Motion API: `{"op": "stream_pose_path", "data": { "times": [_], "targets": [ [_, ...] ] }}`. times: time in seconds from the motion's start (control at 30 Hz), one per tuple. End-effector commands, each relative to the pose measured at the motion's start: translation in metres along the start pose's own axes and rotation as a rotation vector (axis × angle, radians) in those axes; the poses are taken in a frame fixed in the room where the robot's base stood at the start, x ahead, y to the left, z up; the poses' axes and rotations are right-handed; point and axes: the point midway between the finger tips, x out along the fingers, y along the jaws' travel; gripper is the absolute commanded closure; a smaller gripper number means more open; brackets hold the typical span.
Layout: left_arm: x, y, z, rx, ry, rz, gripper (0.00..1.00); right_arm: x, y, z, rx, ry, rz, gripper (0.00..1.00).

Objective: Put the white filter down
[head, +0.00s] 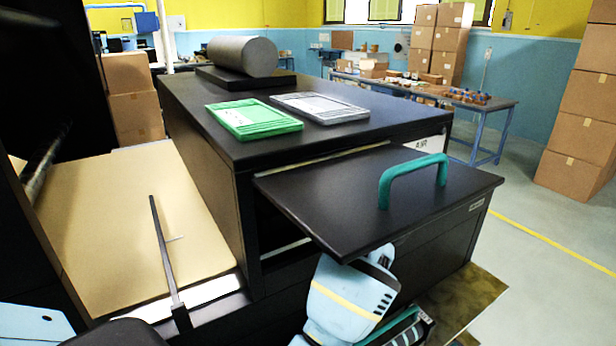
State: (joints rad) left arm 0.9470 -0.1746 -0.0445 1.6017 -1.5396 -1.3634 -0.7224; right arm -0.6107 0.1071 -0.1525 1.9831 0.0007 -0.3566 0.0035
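The white filter (322,107), a pale grey-white framed panel, lies flat on the black cabinet top (210,112). The green filter (253,119) lies just left of it, close beside it. No gripper is near either filter. My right arm's light-blue and black wrist is at the bottom centre, below the black pulled-out lid or drawer (340,200) with a teal handle (412,178). My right gripper (402,328) is partly cut off by the bottom edge, and its fingers cannot be made out. My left gripper is not seen; only light-blue and black parts show at the lower left.
A grey roll (243,55) rests on a black stand at the cabinet's back. Brown kraft sheet (115,220) covers the surface at left, with a thin black bar (164,250). Cardboard boxes (575,120) stack at right. Cabinet top is free in front of the filters.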

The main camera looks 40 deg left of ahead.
Motion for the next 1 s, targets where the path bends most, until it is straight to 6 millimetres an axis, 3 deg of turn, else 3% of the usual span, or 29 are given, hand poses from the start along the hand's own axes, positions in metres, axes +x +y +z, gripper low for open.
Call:
{"op": "stream_pose_path", "data": {
  "times": [0.1,0.33,0.37,0.53,1.0],
  "targets": [
    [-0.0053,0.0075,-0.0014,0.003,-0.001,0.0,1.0,0.0018,-0.0016,0.0085,0.003,-0.015,-0.003,0.64],
    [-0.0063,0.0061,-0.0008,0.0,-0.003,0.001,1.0,0.0014,-0.0011,0.0068,0.0,-0.013,-0.003,0.64],
    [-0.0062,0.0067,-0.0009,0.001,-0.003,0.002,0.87,0.0014,-0.0007,0.0066,-0.001,-0.012,-0.003,0.64],
    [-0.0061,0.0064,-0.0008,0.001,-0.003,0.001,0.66,0.0013,0.0022,0.0062,-0.01,-0.011,-0.001,0.64],
    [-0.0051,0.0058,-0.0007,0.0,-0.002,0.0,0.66,0.0012,0.0023,0.0053,-0.011,-0.01,-0.002,0.64]
  ]
}}
